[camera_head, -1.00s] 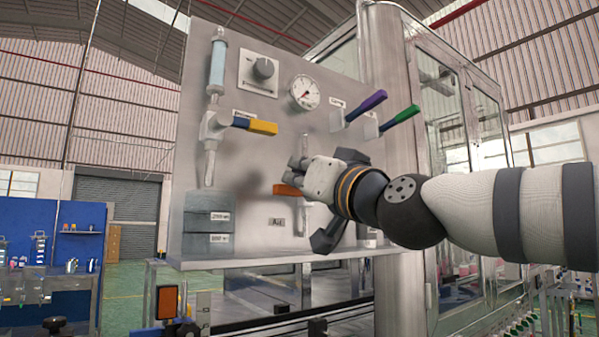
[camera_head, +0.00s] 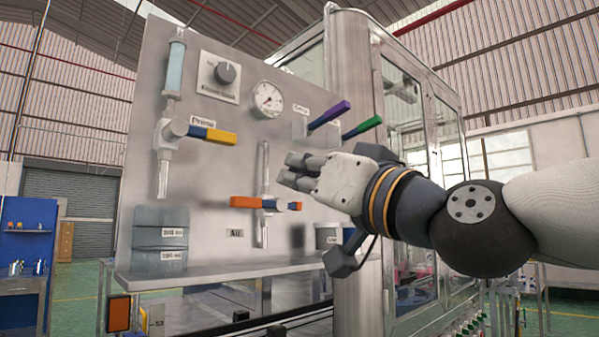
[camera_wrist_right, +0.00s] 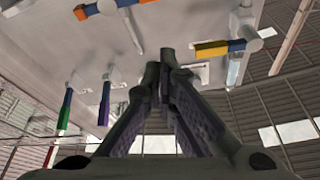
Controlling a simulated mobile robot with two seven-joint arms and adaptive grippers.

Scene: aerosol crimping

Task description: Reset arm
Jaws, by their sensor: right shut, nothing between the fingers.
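My right gripper (camera_head: 292,172) is shut and empty in front of the metal control panel (camera_head: 215,160). It is to the right of the orange-handled valve (camera_head: 263,203) and somewhat higher, apart from it. In the right wrist view my gripper (camera_wrist_right: 165,60) shows its fingers together, with the orange handle (camera_wrist_right: 85,12) at the upper left and the yellow handle (camera_wrist_right: 211,47) at the right. My left gripper is in neither view.
The panel also carries the Prime valve with its yellow handle (camera_head: 214,135), a gauge (camera_head: 268,98), a knob (camera_head: 226,72), a purple lever (camera_head: 330,114) and a green lever (camera_head: 363,127). A glazed machine cabinet (camera_head: 405,110) stands behind at the right.

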